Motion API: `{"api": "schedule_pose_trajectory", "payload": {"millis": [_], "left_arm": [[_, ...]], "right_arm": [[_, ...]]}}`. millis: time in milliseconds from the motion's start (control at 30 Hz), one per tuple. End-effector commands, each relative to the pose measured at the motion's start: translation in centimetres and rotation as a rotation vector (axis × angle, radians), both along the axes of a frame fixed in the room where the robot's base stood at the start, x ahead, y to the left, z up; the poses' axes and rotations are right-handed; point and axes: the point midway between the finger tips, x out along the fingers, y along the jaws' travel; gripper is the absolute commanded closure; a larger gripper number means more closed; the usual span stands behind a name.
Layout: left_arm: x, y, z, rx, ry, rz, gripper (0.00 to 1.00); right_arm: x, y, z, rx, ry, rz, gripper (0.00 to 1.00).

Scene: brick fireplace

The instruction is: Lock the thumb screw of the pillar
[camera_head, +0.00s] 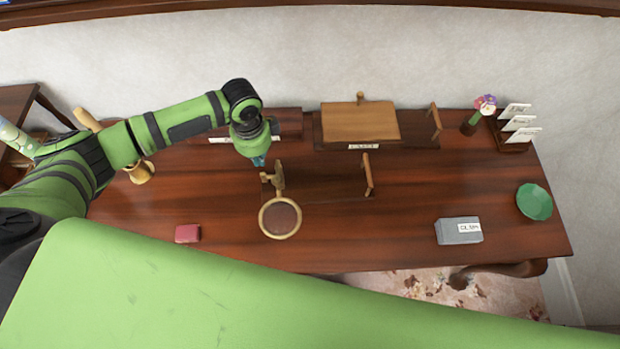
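A short wooden pillar (279,178) stands on the dark table, with a small knob like a thumb screw (266,177) on its left side. A round wooden piece with a dark centre (281,218) lies just in front of it. My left gripper (259,161) points down just behind and left of the pillar, seemingly a little above the knob. Its fingers are small and mostly hidden beneath the wrist, so I cannot tell whether they are open. A second wooden pillar (368,175) stands to the right. My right gripper is not in view.
On the table (340,240) are a wooden board (360,122), another post (436,120), a flower vase (484,108), a card rack (512,146), a green plate (534,201), a grey box (455,232), a red box (187,233) and a brass-coloured pot (140,172). The front middle is clear.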

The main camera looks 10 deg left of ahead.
Motion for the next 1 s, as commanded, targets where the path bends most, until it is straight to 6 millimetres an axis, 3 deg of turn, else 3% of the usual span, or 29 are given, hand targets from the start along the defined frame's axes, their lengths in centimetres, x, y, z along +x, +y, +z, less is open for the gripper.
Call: {"api": "schedule_pose_trajectory", "payload": {"millis": [433,867,1000], "left_arm": [[0.0,0.0,3.4,0.000,-0.001,0.000,1.00],[0.0,0.0,3.9,-0.001,0.000,-0.001,1.00],[0.1,0.0,5.1,0.000,-0.003,-0.001,1.00]], "right_arm": [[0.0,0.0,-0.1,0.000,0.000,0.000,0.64],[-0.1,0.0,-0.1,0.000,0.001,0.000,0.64],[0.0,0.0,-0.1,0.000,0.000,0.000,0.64]]}}
